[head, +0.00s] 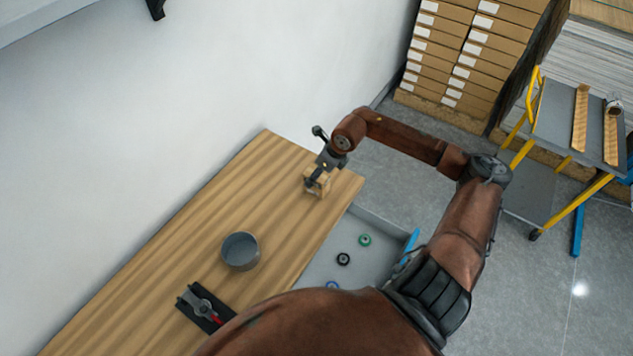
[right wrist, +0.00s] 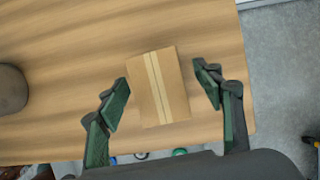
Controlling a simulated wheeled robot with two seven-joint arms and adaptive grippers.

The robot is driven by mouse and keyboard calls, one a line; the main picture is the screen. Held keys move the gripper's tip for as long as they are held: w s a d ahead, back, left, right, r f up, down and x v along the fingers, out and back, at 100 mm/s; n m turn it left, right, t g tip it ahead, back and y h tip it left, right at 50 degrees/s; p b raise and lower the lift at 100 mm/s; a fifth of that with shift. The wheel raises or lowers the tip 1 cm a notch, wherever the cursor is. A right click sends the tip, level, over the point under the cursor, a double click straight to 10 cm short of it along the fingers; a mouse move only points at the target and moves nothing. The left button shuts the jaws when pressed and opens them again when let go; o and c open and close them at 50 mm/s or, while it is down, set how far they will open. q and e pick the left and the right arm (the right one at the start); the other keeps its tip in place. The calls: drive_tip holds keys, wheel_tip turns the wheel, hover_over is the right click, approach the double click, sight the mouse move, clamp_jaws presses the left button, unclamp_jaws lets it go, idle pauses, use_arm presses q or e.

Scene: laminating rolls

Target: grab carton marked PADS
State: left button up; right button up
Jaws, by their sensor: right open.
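A small brown carton (head: 317,181) sits on the wooden table near its far right corner. In the right wrist view the carton (right wrist: 158,88) shows its top with a pale tape strip down the middle; no marking can be read. My right gripper (head: 318,176) is above the carton in the head view. In the right wrist view my right gripper (right wrist: 163,88) is open, with one finger on each side of the carton and gaps between the fingers and its sides. My left gripper is not in view.
The wooden table (head: 190,215) also bears a round grey container (head: 240,251) and a black device with a red part (head: 204,308). A grey bin (head: 375,226) with several small rings stands beside the table. A yellow-framed cart (head: 560,125) and stacked cartons (head: 470,50) stand farther back.

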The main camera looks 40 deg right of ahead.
drive_tip(key=x, duration=0.4)
drive_tip(key=shift+a+f+p, duration=0.2)
drive_tip(key=shift+f+p, duration=0.05)
drive_tip(key=shift+p, duration=0.05)
drive_tip(key=shift+w+f, duration=0.1)
drive_tip(key=shift+f, duration=0.2)
drive_tip(key=shift+c, duration=0.3)
drive_tip(key=c, duration=1.4)
drive_tip(key=shift+c, duration=0.4)
drive_tip(key=shift+r, duration=0.15)
